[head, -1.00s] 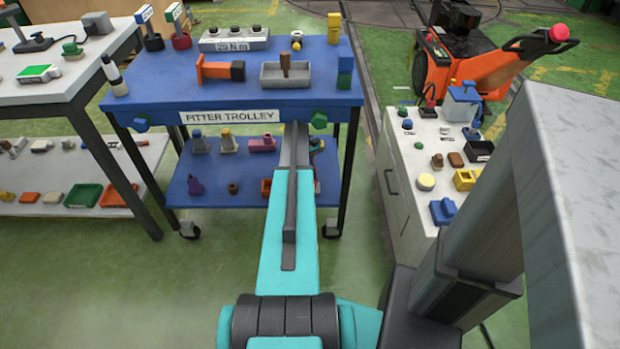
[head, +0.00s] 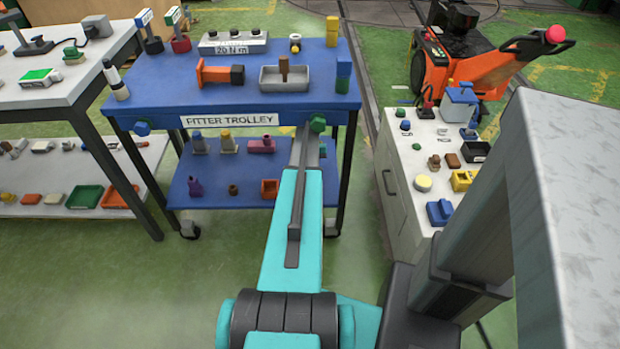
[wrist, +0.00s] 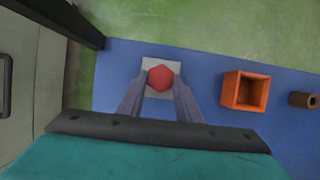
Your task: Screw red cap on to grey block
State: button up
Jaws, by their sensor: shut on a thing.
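The red cap (wrist: 160,78) is between my gripper's fingertips (wrist: 160,84) in the wrist view. My gripper is shut on it. The grey block (wrist: 148,66) is a light grey square, directly beneath the cap from this angle, on the blue lower shelf. I cannot tell whether the cap is seated on it or just above it. In the head view my arm reaches to the right side of the trolley and hides the cap, the block and the fingertips.
An orange open box (wrist: 245,92) and a brown cylinder (wrist: 303,100) stand right of the block on the shelf. A dark trolley leg (wrist: 62,20) and a grey cabinet (wrist: 30,40) are at left. The trolley's upper deck (head: 200,95) overhangs the shelf.

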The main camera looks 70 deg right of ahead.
jog(key=shift+s+r, duration=0.1)
jog(key=shift+r, duration=0.05)
jog(key=o, duration=1.2)
jog(key=shift+c, duration=0.2)
jog(key=shift+o, duration=0.4)
